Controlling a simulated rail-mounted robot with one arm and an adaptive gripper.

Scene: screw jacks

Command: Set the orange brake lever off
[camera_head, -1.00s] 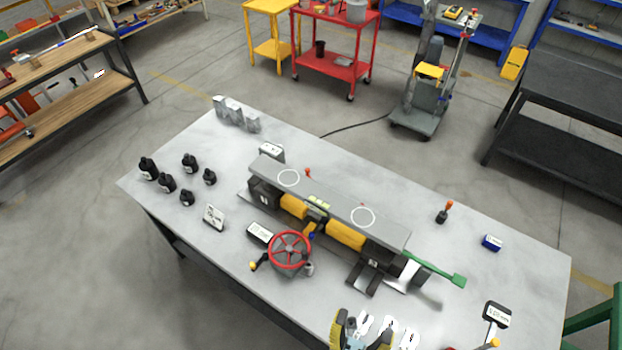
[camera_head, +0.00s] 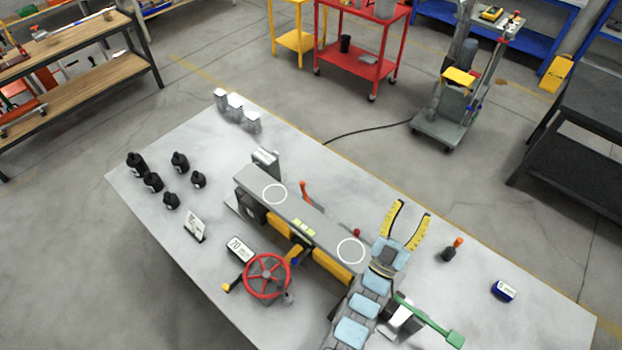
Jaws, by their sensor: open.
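A small black block with an upright orange-tipped lever (camera_head: 457,243) stands on the right part of the grey table. A second orange-red lever (camera_head: 304,190) rises behind the long grey beam of the screw jack (camera_head: 318,222). I cannot tell for certain which one is the brake lever. My gripper (camera_head: 412,211) has yellow fingers spread open and empty. It is above the table, just left of the orange-tipped lever and apart from it. My blue-and-grey arm hides the right end of the jack.
A red handwheel (camera_head: 267,276) is at the jack's front. A green-handled bar (camera_head: 430,320) sticks out to its right. A small blue box (camera_head: 503,291) lies at the right. Several black weights (camera_head: 152,182) stand at the left. The table's (camera_head: 540,325) right end is mostly clear.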

